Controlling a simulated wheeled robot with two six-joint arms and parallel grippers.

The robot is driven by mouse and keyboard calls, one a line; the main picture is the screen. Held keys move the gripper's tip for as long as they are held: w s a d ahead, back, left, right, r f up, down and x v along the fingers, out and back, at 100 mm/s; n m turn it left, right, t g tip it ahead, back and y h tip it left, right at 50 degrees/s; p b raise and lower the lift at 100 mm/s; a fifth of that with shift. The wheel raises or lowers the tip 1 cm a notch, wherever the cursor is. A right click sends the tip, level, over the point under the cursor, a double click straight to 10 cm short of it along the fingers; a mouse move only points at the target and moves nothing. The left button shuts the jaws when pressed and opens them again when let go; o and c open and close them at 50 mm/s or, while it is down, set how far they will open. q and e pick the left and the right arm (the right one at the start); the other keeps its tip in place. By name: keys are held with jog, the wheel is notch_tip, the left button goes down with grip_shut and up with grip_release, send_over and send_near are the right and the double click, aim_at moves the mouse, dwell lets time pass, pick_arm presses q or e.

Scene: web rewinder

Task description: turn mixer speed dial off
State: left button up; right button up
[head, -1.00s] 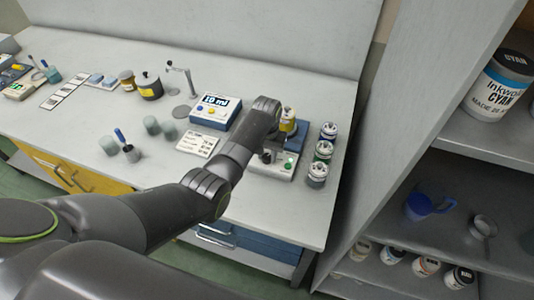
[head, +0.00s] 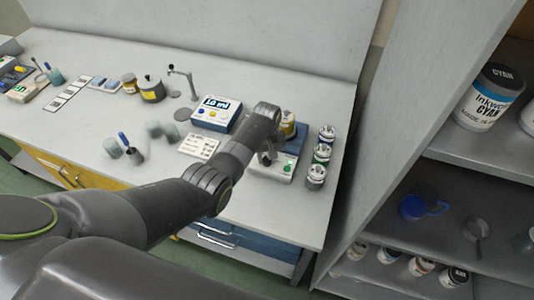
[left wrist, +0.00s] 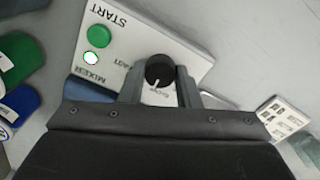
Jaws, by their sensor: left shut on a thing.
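The mixer (head: 259,172) is a light box with a green START button (head: 287,167) near the right end of the bench. In the left wrist view its front panel (left wrist: 122,35) carries the words START, MIXER and FAST. The black speed dial (left wrist: 159,71) has a white pointer line, aimed toward the lower part of that picture. My left gripper (left wrist: 158,86) is shut on the dial, one finger on each side. In the head view my left gripper (head: 267,158) is over the mixer's left part and hides most of the dial. My right gripper is not in view.
Several small ink jars (head: 320,153) stand close to the right of the mixer. A grey shelf unit (head: 410,100) rises at the right.

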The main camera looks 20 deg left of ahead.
pick_arm(q)
jog(key=n+p, duration=0.1)
jog(key=n, duration=0.1)
jog(key=shift+r+n, duration=0.15)
jog(key=shift+n, duration=0.25)
jog(key=n+p, duration=0.1)
jog(key=n, duration=0.2)
jog(key=shift+n, duration=0.3)
jog(key=n+p, duration=0.1)
jog(key=n, duration=0.2)
jog(key=shift+w+n, duration=0.1)
jog(key=shift+n, duration=1.6)
jog(key=o, duration=1)
jog(key=shift+c, duration=0.2)
